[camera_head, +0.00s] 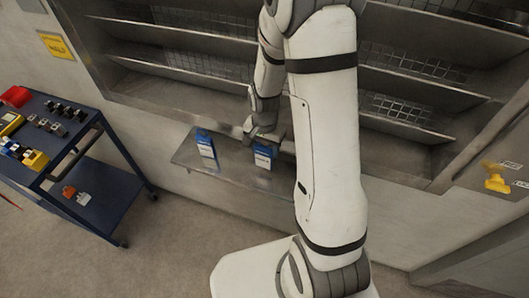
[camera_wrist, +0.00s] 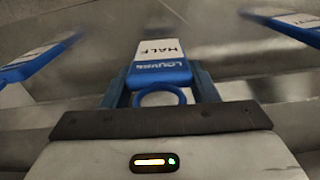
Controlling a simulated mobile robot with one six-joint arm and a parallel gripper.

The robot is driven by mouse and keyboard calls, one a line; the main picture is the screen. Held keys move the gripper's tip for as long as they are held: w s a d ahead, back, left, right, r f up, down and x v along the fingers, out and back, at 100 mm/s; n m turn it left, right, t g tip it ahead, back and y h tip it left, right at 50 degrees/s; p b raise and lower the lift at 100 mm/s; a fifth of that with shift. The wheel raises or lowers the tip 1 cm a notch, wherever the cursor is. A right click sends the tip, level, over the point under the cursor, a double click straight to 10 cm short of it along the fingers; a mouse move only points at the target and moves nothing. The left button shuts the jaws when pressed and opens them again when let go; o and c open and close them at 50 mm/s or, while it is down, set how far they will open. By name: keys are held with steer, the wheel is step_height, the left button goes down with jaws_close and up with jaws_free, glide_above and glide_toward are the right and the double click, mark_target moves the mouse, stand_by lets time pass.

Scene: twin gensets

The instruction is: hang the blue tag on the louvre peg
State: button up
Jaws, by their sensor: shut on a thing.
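My gripper (camera_wrist: 160,88) is shut on a blue and white tag (camera_wrist: 160,60) lettered with "LOUVRE" and "HALF". The tag's blue ring lies between the fingers. In the head view my gripper (camera_head: 263,139) is over the steel ledge with this tag (camera_head: 262,158) below it; whether the tag touches the ledge I cannot tell. A second blue and white tag (camera_head: 205,143) stands on the ledge to the left. In the wrist view, blue tags show at the left (camera_wrist: 38,62) and right (camera_wrist: 292,26). I cannot make out the louvre peg for certain.
The steel ledge (camera_head: 228,176) juts from the wall below the louvre slats (camera_head: 185,72). A blue cart (camera_head: 105,188) with small parts stands at the left. A yellow fitting (camera_head: 497,179) sits on the wall at the right. Open floor lies in front.

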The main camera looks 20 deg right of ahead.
mark_target(265, 154)
step_height(265, 154, down, 3)
steer(key=shift+r, duration=0.2)
steer(key=shift+f, duration=0.1)
steer(key=shift+f, duration=0.1)
steer(key=shift+f, duration=0.2)
steer(key=o, duration=1)
steer(key=shift+r, duration=0.15)
